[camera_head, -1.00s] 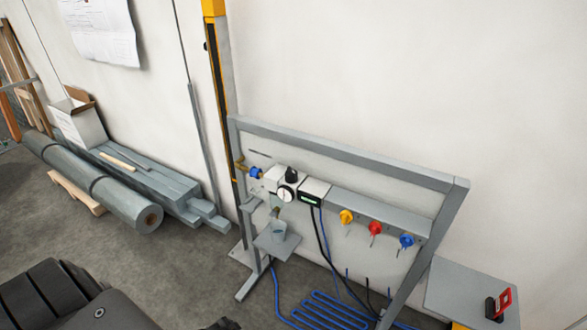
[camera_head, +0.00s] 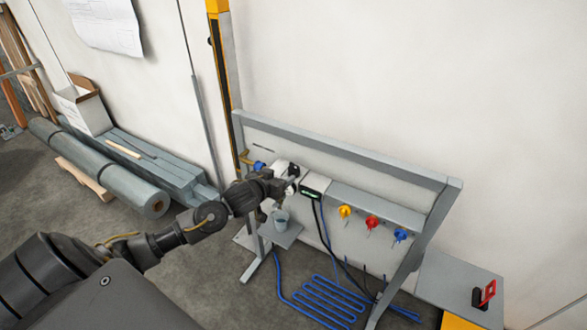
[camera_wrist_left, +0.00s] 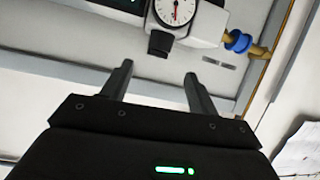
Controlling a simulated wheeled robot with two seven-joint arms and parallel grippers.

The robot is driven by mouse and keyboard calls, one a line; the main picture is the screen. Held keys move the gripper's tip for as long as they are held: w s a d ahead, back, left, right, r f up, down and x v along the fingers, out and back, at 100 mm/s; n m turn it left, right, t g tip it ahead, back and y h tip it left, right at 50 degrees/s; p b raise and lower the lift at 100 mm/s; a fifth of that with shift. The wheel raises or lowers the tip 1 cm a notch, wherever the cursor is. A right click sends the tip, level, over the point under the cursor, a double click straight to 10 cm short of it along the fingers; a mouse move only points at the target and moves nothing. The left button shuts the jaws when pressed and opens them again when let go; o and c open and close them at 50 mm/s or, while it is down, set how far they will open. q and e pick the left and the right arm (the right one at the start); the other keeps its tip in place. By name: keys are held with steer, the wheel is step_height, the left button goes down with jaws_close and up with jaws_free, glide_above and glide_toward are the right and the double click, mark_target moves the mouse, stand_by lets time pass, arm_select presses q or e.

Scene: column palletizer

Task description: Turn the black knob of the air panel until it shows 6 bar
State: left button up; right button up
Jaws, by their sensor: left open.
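The black knob (camera_wrist_left: 160,43) sticks out from the white regulator unit (camera_wrist_left: 202,25) in the wrist view, which shows the panel upside down. The round dial gauge (camera_wrist_left: 174,10) is partly cut off there; its needle shows but I cannot read the pressure. My left gripper (camera_wrist_left: 158,69) is open and empty. Its fingertips point at the knob, one to each side of its line, with the knob just beyond them. In the head view my left gripper (camera_head: 284,182) is at the regulator and hides the gauge and much of the unit. My right gripper is not in view.
A small digital display unit (camera_head: 315,184) is beside the regulator, and a blue valve (camera_head: 259,166) on its other side. Yellow (camera_head: 345,211), red (camera_head: 371,222) and blue (camera_head: 400,235) handles line the grey rail. A cup (camera_head: 281,217) stands on a small shelf below.

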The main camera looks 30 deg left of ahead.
mark_target(293, 169)
arm_select(q)
steer(key=p+x, duration=0.1)
steer(key=x, duration=0.9)
steer(key=shift+w+f+p, duration=0.2)
steer(key=shift+w+p, duration=0.1)
steer(key=shift+p, duration=0.1)
steer(key=shift+d, duration=0.1)
steer(key=c, duration=1)
steer(key=shift+o, duration=0.2)
steer(key=shift+m+h, duration=0.3)
